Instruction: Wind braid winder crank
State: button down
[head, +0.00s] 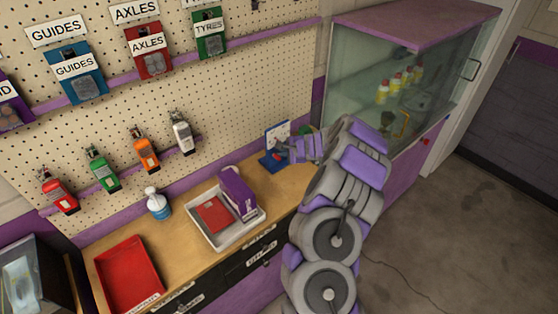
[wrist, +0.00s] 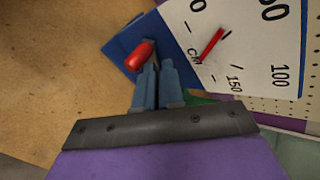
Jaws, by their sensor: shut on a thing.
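The braid winder (head: 275,158) stands at the far right end of the wooden bench, with a blue base and an upright white dial. In the wrist view its white dial (wrist: 250,45) carries printed numbers and a red needle (wrist: 212,44). The crank's red knob (wrist: 138,56) shows at the tips of my gripper's fingers. My gripper (wrist: 157,68) is shut on the crank; the fingers hide part of it. In the head view my arm reaches the winder from the right, and the fingertips are too small to make out.
A glass-fronted cabinet (head: 400,75) is at the right, close to my arm. A pegboard (head: 240,95) rises behind.

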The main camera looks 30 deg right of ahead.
jog(key=shift+d+f, duration=0.35)
jog(key=shift+d, duration=0.3)
jog(key=shift+d+f, duration=0.15)
jog(key=shift+d, duration=0.45)
jog(key=shift+f, duration=0.15)
jog(key=shift+d+f, duration=0.25)
jog(key=shift+d, duration=0.1)
jog(key=shift+f+b, duration=0.45)
jog(key=shift+f, duration=0.05)
jog(key=shift+r, duration=0.4)
